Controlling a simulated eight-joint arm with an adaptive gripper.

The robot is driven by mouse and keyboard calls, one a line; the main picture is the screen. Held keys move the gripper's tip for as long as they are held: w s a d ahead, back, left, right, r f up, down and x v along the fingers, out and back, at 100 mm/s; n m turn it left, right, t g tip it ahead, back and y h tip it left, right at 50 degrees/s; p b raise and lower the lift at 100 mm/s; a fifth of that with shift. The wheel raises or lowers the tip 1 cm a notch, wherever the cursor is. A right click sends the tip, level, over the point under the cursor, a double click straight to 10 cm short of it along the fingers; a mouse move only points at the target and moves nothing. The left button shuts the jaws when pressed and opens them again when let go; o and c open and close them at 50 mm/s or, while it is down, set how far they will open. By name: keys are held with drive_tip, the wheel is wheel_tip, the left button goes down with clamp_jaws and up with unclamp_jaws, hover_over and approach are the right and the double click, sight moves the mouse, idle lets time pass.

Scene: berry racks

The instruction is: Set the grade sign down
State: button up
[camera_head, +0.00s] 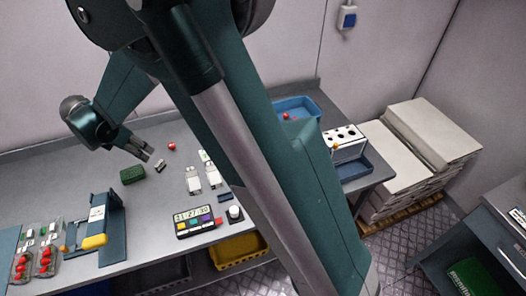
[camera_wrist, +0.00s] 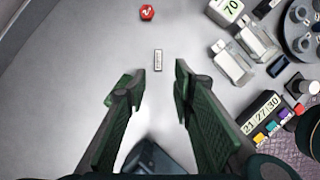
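A small pale block with a dark edge, likely the grade sign (camera_head: 160,165), rests on the grey worktop. In the wrist view it shows from above as a narrow whitish piece (camera_wrist: 158,60) with faint marks I cannot read. My gripper (camera_head: 147,154) is close to it, at its upper left in the head view. In the wrist view my gripper (camera_wrist: 159,79) is open, its two fingers wide apart with nothing between the tips. The pale block lies just beyond the fingertips, apart from both.
A red piece (camera_wrist: 147,12) lies farther out. A dark green block (camera_head: 132,174) sits left of the pale one. Clear containers (camera_wrist: 232,62) and a display unit (camera_head: 195,221) stand to the right. Bare worktop (camera_wrist: 95,60) surrounds the pale block. A blue tray (camera_head: 297,105) is farther right.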

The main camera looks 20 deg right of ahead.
drive_tip(key=s+d+r+m+y, duration=0.1)
drive_tip(key=s+d+r+m, duration=0.35)
drive_tip(key=d, duration=0.35)
drive_tip(key=s+d+r+m+t, duration=0.1)
drive_tip(key=s+d+r+m, duration=0.25)
drive_tip(key=d+r, duration=0.4)
drive_tip(key=s+d+r+m+y, duration=0.1)
drive_tip(key=s+d+r+m, duration=0.3)
drive_tip(key=d, duration=0.6)
drive_tip(key=s+d+m+t, duration=0.1)
drive_tip(key=s+d+m, duration=0.6)
drive_tip(key=s, duration=0.3)
drive_tip(key=s+d+m+t+y, duration=0.1)
drive_tip(key=s+d+m+t, duration=0.1)
drive_tip(key=s+d+m, duration=0.5)
drive_tip(key=s+d, duration=0.1)
drive_tip(key=s, duration=0.3)
drive_tip(key=shift+r+m, duration=0.15)
drive_tip(key=shift+m, duration=0.25)
